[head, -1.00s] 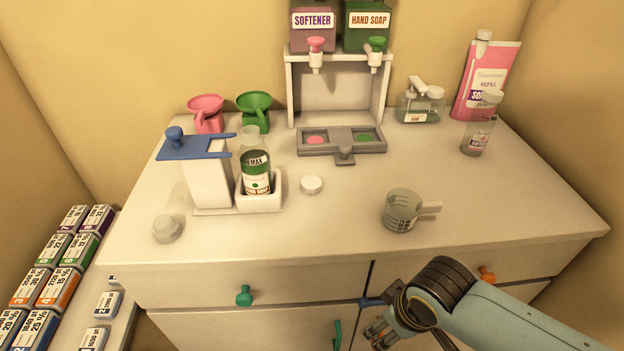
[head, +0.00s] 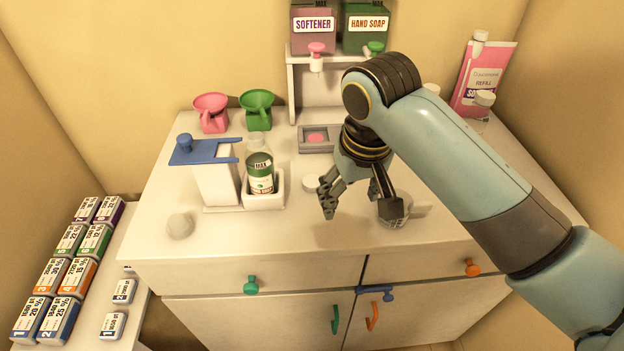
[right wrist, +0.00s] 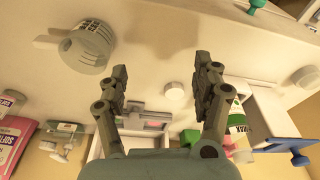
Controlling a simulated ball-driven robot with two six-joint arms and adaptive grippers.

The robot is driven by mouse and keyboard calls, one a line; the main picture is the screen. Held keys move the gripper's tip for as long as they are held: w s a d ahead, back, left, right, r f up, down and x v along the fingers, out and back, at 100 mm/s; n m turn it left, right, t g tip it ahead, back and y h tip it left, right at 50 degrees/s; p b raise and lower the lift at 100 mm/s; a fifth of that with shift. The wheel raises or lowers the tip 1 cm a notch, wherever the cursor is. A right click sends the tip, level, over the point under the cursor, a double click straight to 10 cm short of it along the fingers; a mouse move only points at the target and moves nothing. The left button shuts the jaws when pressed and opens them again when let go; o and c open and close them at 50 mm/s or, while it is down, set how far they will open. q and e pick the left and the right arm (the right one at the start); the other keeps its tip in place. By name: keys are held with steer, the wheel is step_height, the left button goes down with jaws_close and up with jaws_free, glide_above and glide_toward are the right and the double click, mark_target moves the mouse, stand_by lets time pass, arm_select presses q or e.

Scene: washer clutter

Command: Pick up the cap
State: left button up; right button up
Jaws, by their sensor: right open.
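A small white round cap (head: 311,182) lies on the counter to the right of the bottle holder, partly behind my right gripper's left finger. It also shows in the right wrist view (right wrist: 174,91), between the fingers in the picture and farther off. My right gripper (head: 360,208) is open and empty, pointing down above the counter to the right of the cap. Its two spread fingers show in the right wrist view (right wrist: 161,72). A second pale, round cap-like piece (head: 180,226) lies at the counter's front left. My left gripper is not in view.
A hand soap bottle (head: 261,178) stands in a white holder (head: 264,202) left of the cap, beside a blue-topped stand (head: 205,150). A clear measuring cup (right wrist: 88,45) is close to my right gripper. The dispenser rack (head: 300,90) stands behind. The front-middle counter is clear.

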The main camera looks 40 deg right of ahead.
steer(key=w+d+r+m+g, duration=0.1)
steer(key=w+m, duration=0.1)
steer(key=w, duration=0.4)
steer(key=w+r+m+g, duration=0.1)
steer(key=w+r+m, duration=0.15)
steer(key=w, duration=0.45)
glide_above(312, 181)
steer(key=shift+m+y, duration=0.25)
steer(key=shift+y, duration=0.15)
steer(key=f, duration=0.5)
steer(key=shift+s+a+f, duration=0.1)
steer(key=shift+a+f, duration=0.1)
steer(key=shift+f, duration=0.15)
steer(key=f, duration=0.5)
steer(key=shift+d+f, duration=0.2)
steer(key=shift+f, duration=0.1)
steer(key=c, duration=0.9)
